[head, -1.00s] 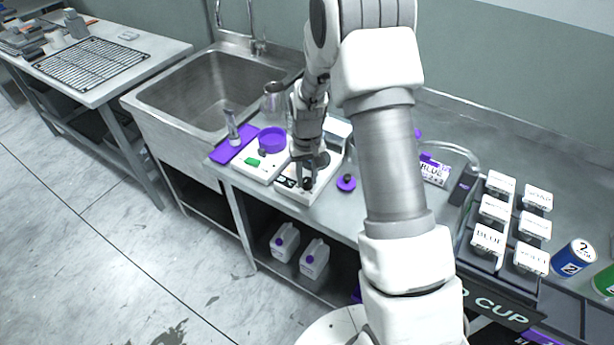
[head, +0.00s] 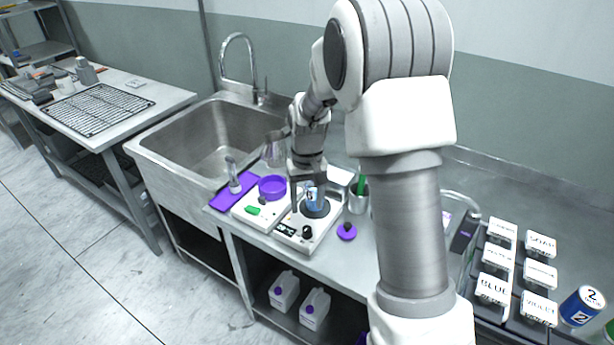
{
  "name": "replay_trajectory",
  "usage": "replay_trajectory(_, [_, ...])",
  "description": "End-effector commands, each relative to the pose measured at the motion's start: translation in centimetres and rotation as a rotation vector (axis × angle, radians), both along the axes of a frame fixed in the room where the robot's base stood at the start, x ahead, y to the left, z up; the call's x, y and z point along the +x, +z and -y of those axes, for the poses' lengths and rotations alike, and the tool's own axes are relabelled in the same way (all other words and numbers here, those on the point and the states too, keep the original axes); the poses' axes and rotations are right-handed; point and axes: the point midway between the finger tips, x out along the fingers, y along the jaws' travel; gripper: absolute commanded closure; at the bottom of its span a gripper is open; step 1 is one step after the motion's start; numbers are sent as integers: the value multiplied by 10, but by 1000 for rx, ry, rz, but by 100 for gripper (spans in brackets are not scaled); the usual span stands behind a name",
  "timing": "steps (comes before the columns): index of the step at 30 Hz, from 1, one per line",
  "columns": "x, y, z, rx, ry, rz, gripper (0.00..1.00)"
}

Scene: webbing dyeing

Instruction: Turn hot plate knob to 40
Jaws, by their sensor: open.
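The hot plate (head: 290,236) is a white box on the steel counter, with a dark round heating disc and a black knob (head: 307,232) on its front face. The number that the knob points to is too small to read. My gripper (head: 311,205) is over the disc, behind the knob and apart from it. Its fingers point down and are open. A blue object (head: 313,197) shows between or just behind the fingers; I cannot tell whether they touch it.
Left of the hot plate are a white device with a purple dish (head: 272,186) and a purple mat (head: 222,199). A purple-topped knob-like item (head: 346,231) lies to the right. The sink (head: 205,140) is behind left. Labelled white boxes (head: 493,288) stand far right.

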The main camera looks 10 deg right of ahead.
Motion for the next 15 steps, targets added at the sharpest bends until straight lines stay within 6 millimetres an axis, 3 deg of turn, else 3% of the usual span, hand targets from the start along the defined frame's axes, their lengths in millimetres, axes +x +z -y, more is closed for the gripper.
replay_trajectory(1, [2, 15, 0, 0, 0, 6, 38])
replay_trajectory(6, [1, 52, 0, 0, 0, 5, 38])
replay_trajectory(15, [0, 83, 0, 0, 0, 0, 38])
